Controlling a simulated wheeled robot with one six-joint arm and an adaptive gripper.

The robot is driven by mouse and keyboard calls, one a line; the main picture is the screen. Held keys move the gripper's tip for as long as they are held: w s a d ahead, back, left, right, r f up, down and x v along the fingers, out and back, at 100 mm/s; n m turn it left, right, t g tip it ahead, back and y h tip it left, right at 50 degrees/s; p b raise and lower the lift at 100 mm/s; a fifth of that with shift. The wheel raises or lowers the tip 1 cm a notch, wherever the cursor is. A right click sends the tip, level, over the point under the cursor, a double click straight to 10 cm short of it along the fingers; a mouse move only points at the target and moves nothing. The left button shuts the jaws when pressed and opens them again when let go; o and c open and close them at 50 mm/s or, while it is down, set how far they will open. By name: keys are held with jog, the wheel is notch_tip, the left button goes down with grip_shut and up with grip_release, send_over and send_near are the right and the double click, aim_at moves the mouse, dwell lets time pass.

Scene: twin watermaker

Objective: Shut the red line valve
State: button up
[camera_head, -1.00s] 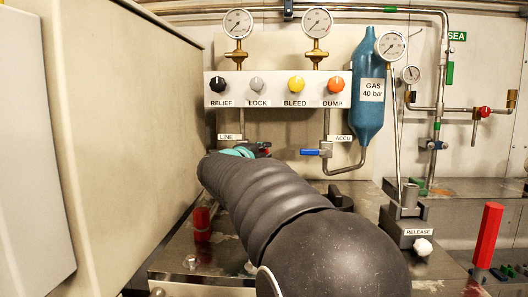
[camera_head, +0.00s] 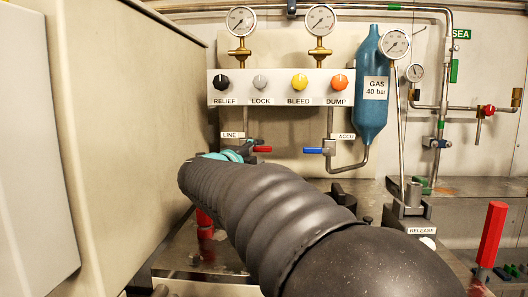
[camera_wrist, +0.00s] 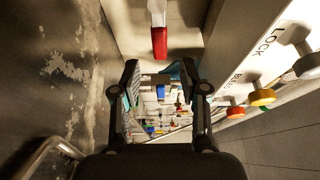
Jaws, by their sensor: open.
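The red line valve lever (camera_head: 262,149) lies level under the wall panel, beside the LINE label (camera_head: 230,135). In the wrist view a red bar with a pale end (camera_wrist: 159,42), which looks like this lever, is beyond my fingertips and centred between them. My gripper (camera_wrist: 160,82) is open, with both black fingers apart and nothing between them. I cannot tell the exact gap to the lever.
The knob panel (camera_head: 280,88) is above. A large beige cabinet (camera_head: 120,140) stands close on the left. A red post (camera_head: 490,235) and release block (camera_head: 415,220) are at right.

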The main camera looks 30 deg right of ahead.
jog(key=v, duration=0.5)
jog(key=shift+s+a, duration=0.15)
jog(key=shift+a, duration=0.15)
